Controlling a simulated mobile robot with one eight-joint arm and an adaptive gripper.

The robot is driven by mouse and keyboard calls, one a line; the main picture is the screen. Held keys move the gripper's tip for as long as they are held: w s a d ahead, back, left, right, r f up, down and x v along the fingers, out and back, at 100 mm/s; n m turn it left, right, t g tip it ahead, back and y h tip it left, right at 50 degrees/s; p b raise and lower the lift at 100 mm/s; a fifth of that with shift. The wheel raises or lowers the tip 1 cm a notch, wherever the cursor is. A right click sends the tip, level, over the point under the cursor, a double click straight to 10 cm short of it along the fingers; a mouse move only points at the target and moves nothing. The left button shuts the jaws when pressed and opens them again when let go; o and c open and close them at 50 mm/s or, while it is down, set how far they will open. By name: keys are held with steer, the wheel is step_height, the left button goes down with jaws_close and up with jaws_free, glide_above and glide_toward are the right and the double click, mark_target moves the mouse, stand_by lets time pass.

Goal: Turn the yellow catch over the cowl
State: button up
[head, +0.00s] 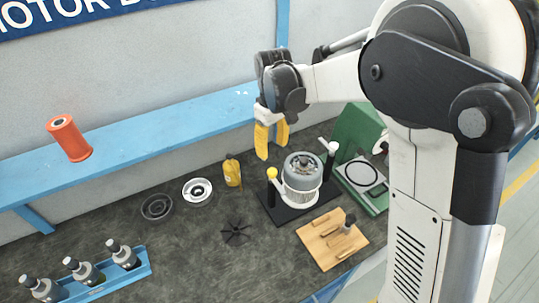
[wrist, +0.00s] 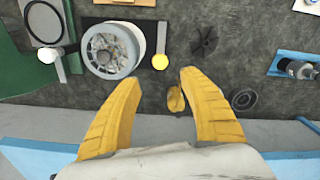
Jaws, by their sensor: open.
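The yellow catch (head: 272,173) is a round yellow knob on a short post, at the left of the black base (head: 283,214). It also shows in the wrist view (wrist: 160,62), beside the motor unit and apart from it. The grey cowl (head: 303,163) sits on the white, round motor housing (head: 303,194); it shows from above in the wrist view (wrist: 110,51). My gripper (head: 272,150) has yellow fingers, spread apart and empty, above and behind the yellow catch. In the wrist view the catch lies beyond the gap between the fingertips (wrist: 160,80).
A white catch (head: 332,147) stands on the opposite side of the cowl. A yellow bottle (head: 232,172), a black fan wheel (head: 236,233) and two rings (head: 197,191) lie left. A wooden board (head: 322,247) is in front, a green stand (head: 358,140) right. A blue shelf (head: 150,133) runs behind.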

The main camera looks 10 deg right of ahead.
mark_target(272, 171)
step_height(272, 171, down, 10)
steer(key=shift+s+f+b, duration=0.1)
steer(key=shift+f+b, duration=0.15)
steer(key=shift+b, duration=0.7)
steer(key=shift+c, duration=0.5)
jaws_close()
